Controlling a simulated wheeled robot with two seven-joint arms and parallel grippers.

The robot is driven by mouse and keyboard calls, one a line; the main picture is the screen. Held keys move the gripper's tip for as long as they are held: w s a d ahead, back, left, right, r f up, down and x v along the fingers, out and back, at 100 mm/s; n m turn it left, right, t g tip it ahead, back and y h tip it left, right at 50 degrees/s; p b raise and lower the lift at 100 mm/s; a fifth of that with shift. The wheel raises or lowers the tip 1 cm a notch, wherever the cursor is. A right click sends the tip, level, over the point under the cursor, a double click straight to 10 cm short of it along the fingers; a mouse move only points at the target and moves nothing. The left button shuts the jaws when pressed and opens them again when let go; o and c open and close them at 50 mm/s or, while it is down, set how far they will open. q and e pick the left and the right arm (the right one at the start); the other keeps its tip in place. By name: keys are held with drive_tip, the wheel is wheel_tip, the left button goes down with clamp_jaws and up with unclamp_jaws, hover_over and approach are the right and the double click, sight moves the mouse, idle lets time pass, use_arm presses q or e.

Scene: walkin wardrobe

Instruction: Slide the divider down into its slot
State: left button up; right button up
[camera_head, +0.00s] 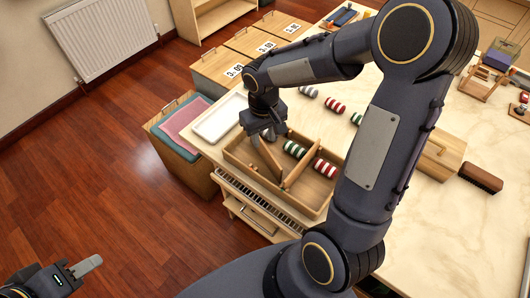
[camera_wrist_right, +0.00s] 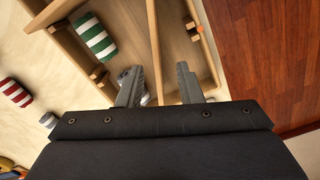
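A shallow wooden tray (camera_head: 236,160) sits near the table's front edge. A thin wooden divider (camera_head: 267,158) stands in it below my right gripper (camera_head: 266,132); another slanting wooden strip (camera_head: 298,171) lies to its right. In the right wrist view the divider (camera_wrist_right: 154,50) runs between the two spread fingers of my right gripper (camera_wrist_right: 158,85), with visible gaps on both sides. Small brown slot pieces (camera_wrist_right: 99,74) show on the tray's inner wall, with another (camera_wrist_right: 196,32) on the opposite side. I cannot tell how the divider's lower edge sits. My left gripper (camera_head: 78,272) is over the floor, fingers unclear.
A green-striped roll (camera_head: 294,149) and a red-striped roll (camera_head: 325,168) lie in the tray. More rolls (camera_head: 334,106) lie on the table behind. A white tray (camera_head: 218,118) is left of it.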

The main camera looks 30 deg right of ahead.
sight(265, 146)
drive_tip(key=f, duration=0.7)
drive_tip(key=shift+d+f+p, duration=0.25)
drive_tip(key=shift+f+p, duration=0.05)
drive_tip(key=shift+f, duration=0.05)
clamp_jaws()
